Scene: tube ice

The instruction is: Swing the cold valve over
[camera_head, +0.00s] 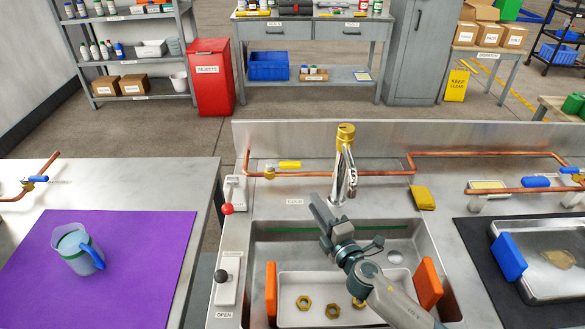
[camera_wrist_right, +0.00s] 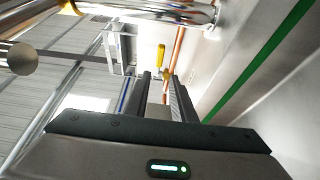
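The cold valve is a brass body on a copper pipe behind the sink, above a label reading COLD (camera_head: 294,202). Its yellow handle (camera_head: 289,165) points right, along the pipe. My right gripper (camera_head: 318,203) is over the back of the sink, in front of and below the valve, aimed up and left towards it. In the right wrist view its two dark fingers (camera_wrist_right: 162,95) stand apart with nothing between them. The yellow handle (camera_wrist_right: 161,55) shows beyond the fingertips, apart from them. My left gripper is in neither view.
A chrome faucet (camera_head: 344,176) stands just right of my right gripper. The sink (camera_head: 408,245) holds a tray (camera_head: 288,287) with brass nuts and orange side grips. A jug (camera_head: 76,248) sits on a purple mat (camera_head: 150,270).

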